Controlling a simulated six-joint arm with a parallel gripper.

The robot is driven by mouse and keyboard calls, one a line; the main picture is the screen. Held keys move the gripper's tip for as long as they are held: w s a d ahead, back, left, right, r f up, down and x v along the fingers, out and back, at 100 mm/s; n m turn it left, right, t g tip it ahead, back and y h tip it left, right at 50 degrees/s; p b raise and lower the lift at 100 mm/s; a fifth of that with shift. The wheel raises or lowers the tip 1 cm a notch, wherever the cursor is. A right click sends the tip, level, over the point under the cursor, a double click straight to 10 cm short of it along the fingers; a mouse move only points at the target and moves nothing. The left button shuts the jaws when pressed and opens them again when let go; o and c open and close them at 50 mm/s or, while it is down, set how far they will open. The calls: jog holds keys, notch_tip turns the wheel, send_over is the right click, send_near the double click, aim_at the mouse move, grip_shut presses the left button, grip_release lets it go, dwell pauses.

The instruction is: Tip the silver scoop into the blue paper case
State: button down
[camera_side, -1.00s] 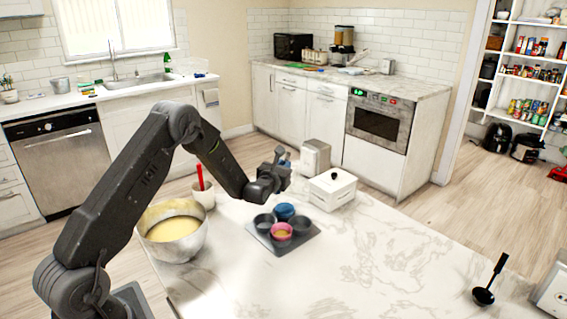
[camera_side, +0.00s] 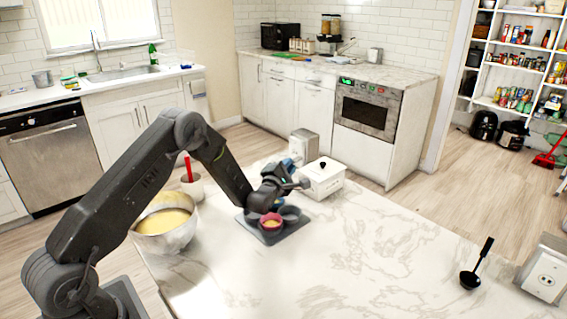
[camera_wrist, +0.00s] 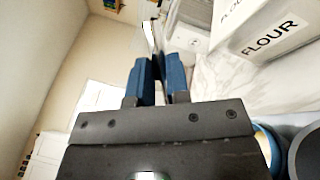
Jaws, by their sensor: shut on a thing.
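My gripper (camera_wrist: 160,75) is shut, with blue fingers, on a thin pale metallic piece (camera_wrist: 151,38), which looks like the silver scoop's handle; its bowl cannot be made out. In the side view my gripper (camera_side: 287,180) hangs low over the back of the dark muffin tin (camera_side: 270,237). The blue paper case is mostly hidden behind my gripper in the side view. A blue-rimmed cup (camera_wrist: 267,146), likely that case, shows at the wrist view's lower right. The pink case (camera_side: 270,224) sits in the front of the tin.
A white lidded box (camera_side: 322,182) and a silver canister (camera_side: 303,146) stand close behind my gripper. A batter bowl (camera_side: 166,224) and a white pot (camera_side: 193,187) with a red utensil stand left. The middle counter is clear.

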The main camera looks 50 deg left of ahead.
jog(key=shift+w+d+f+m+t+h, duration=0.15)
jog(key=shift+d+f+m+h, duration=0.45)
jog(key=shift+m, duration=1.05)
jog(key=shift+w+d+f+m+t+h, duration=0.2)
jog(key=shift+f+m, duration=0.7)
jog(key=shift+m, duration=0.7)
jog(key=shift+d+f+m+t+h, duration=0.3)
jog(key=shift+f+m, duration=0.45)
jog(key=shift+m, duration=0.9)
jog(key=a+r+n+g+y, duration=0.1)
jog(key=a+r+n, duration=0.1)
jog(key=n, duration=0.3)
jog(key=s+a+r+n+y, duration=0.1)
jog(key=r+n, duration=0.1)
jog(key=n, duration=0.4)
jog(key=a+r+n+g+y, duration=0.1)
jog(key=a+r+n, duration=0.1)
jog(key=n, duration=0.4)
jog(key=shift+s+a+r+g, duration=0.3)
jog(key=shift+s+r+g, duration=0.05)
jog(key=shift+r, duration=0.05)
jog(key=n, duration=0.1)
jog(key=a+n, duration=0.1)
jog(key=n, duration=0.2)
jog(key=shift+s+a+f+g, duration=0.1)
jog(key=shift+s+a+g, duration=0.2)
jog(key=shift+a, duration=0.1)
